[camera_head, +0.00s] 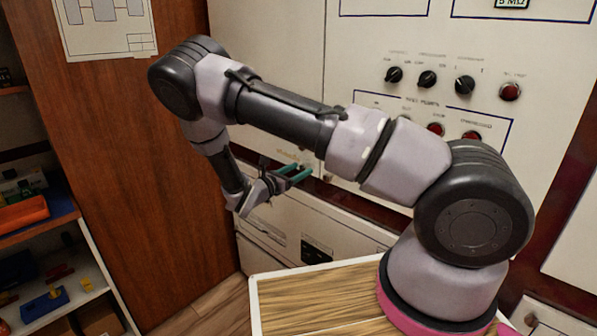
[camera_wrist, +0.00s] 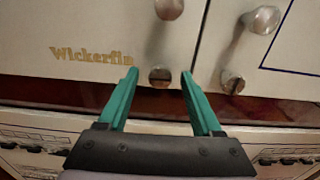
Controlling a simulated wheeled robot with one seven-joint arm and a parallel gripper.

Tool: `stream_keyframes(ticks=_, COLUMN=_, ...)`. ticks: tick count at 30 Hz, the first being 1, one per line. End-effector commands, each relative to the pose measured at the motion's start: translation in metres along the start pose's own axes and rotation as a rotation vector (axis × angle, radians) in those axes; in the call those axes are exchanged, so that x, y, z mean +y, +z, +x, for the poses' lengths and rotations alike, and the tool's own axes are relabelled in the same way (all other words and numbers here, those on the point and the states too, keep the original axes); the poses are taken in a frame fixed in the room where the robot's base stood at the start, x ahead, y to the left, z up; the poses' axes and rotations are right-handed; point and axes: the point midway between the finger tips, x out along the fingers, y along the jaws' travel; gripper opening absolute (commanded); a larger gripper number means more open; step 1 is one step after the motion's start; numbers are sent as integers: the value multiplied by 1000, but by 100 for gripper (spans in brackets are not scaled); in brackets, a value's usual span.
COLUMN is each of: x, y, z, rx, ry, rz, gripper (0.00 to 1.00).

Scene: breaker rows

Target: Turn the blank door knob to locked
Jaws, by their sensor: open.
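The plain cabinet door (camera_head: 265,60) is the left one in the head view, with no controls on it. In the wrist view this door (camera_wrist: 60,25) carries the gold word "Wickerfin". A small round metal knob (camera_wrist: 160,77) sits at its lower right corner, and a larger knob (camera_wrist: 169,8) stands above it. My gripper (camera_wrist: 159,73) has teal fingers, open, one on each side of the small knob in the picture. I cannot tell whether they touch it or how deep they reach. In the head view my gripper (camera_head: 301,173) is low before the door. The knob's setting is unclear.
The right door (camera_head: 420,40) bears black selector knobs (camera_head: 428,78) and red lamps (camera_head: 510,91). In the wrist view a lever-like knob (camera_wrist: 262,18) and another round knob (camera_wrist: 232,82) are on the right. Lower panels (camera_wrist: 30,140) with switches lie below. Shelves (camera_head: 60,270) stand left.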

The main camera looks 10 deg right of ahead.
Motion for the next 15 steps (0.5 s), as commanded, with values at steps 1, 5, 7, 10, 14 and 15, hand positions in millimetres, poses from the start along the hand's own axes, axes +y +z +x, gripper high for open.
stream_keyframes(ticks=1, x=0, y=0, z=0, rx=0, ry=0, rz=0, gripper=66)
stream_keyframes(ticks=5, x=0, y=0, z=0, rx=0, ry=0, rz=0, gripper=66)
stream_keyframes(ticks=7, x=0, y=0, z=0, rx=0, ry=0, rz=0, gripper=47)
stream_keyframes(ticks=10, x=0, y=0, z=0, rx=0, ry=-1, rz=0, gripper=9)
stream_keyframes(ticks=14, x=0, y=0, z=0, rx=0, ry=-1, rz=0, gripper=0)
stream_keyframes(ticks=15, x=0, y=0, z=0, rx=0, ry=-1, rz=-1, gripper=0)
